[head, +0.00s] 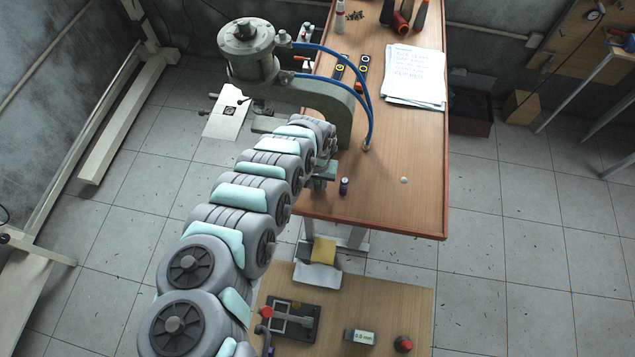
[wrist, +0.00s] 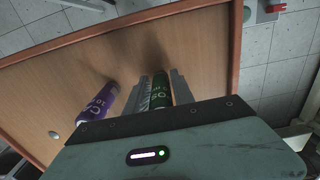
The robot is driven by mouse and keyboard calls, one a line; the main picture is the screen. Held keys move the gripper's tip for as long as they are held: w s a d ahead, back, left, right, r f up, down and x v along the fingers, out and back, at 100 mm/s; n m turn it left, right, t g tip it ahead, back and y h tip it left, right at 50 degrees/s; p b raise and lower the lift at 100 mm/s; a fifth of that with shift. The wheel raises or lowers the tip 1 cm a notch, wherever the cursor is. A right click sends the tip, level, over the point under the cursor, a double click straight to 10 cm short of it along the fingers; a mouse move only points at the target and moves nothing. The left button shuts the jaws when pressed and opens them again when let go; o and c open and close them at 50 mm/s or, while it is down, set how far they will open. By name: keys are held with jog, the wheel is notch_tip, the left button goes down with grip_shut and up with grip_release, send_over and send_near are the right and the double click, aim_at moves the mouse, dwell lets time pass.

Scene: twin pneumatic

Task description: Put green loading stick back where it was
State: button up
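The green loading stick (wrist: 160,92) is a short dark green cylinder with pale markings, seen in the wrist view between the two fingers of my gripper (wrist: 163,80). The fingers look closed on its sides. In the head view my gripper (head: 322,172) is at the near left edge of the wooden table, and my arm hides most of it. A purple stick (wrist: 97,104) is beside the gripper, apart from it. It stands upright on the table in the head view (head: 343,186). Whether the green stick touches the table I cannot tell.
The wooden table (head: 405,150) holds a green press (head: 250,50) with blue hoses, papers (head: 415,75) and tools at the far end. A small pale disc (head: 404,180) lies right of the purple stick. A lower bench (head: 380,290) in front carries a black fixture (head: 290,320) and a 0.5 mm box (head: 360,337).

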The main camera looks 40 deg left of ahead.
jog(key=o, duration=0.3)
jog(key=shift+r, duration=6.2)
